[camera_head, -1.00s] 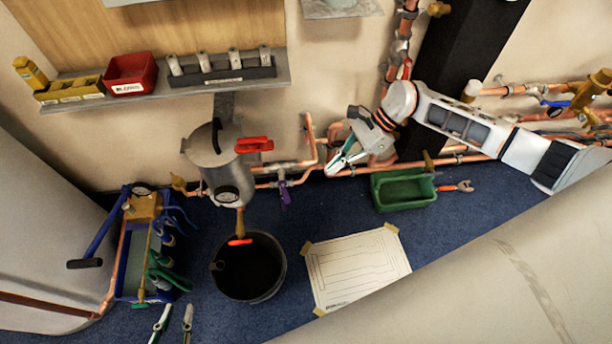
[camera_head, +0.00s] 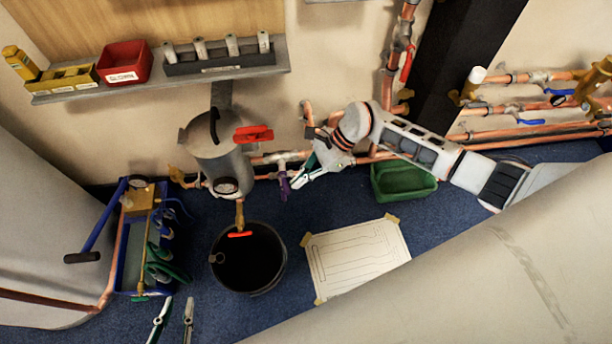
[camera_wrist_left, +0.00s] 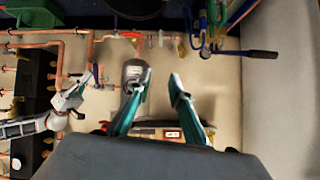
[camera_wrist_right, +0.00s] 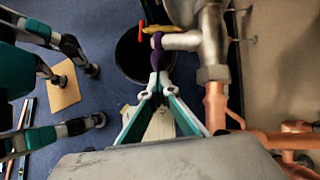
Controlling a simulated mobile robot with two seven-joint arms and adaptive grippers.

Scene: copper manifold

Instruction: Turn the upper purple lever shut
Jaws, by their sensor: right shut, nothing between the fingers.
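The purple lever (camera_head: 284,187) hangs at a valve on the copper pipe, right of the grey vessel. It is the only purple lever I can make out. In the right wrist view the lever (camera_wrist_right: 157,45) points towards my fingertips. My right gripper (camera_head: 290,182) is shut and empty, its tips (camera_wrist_right: 159,80) right at the lever's end; whether they touch cannot be told. My left gripper (camera_head: 174,312) is open and empty, low in the head view, well away from the lever; its two spread fingers show in the left wrist view (camera_wrist_left: 161,80).
The grey vessel (camera_head: 222,160) with a red lever (camera_head: 254,133) stands left of the purple lever. A black bucket (camera_head: 277,284) is below it. A green bin (camera_head: 404,190) sits under my right arm. A paper sheet (camera_head: 355,260) lies on the blue floor.

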